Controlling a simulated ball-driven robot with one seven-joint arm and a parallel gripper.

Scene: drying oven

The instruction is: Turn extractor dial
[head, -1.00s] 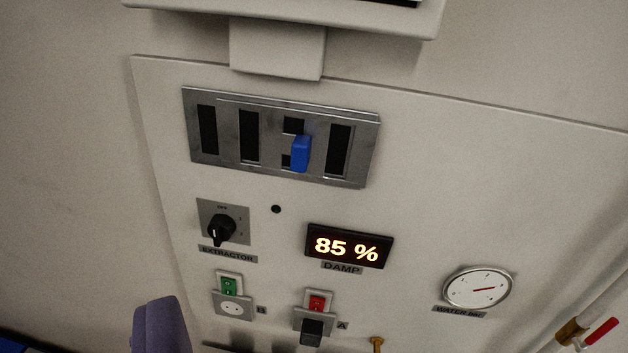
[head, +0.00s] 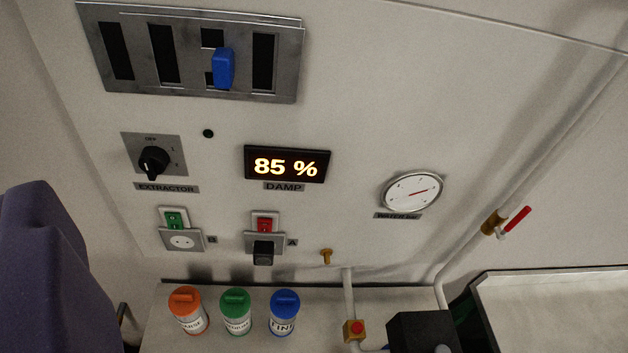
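The extractor dial (head: 154,160) is a black knob on a square grey plate, left of centre on the pale wall panel. Its plate has "OFF" at the top and small marks on the right side. The knob's narrow end points down and slightly left. The label "EXTRACTOR" (head: 167,188) sits just below it. Nothing covers the dial. My gripper is not recognisable in this view, so its position relative to the dial is not shown.
A purple padded shape (head: 42,265) stands close at the left. Right of the dial are the 85 % damp display (head: 287,164) and water gauge (head: 412,192). The blue-handled slider plate (head: 190,50) is above. Orange, green and blue-lidded jars (head: 236,311) stand on the bench below.

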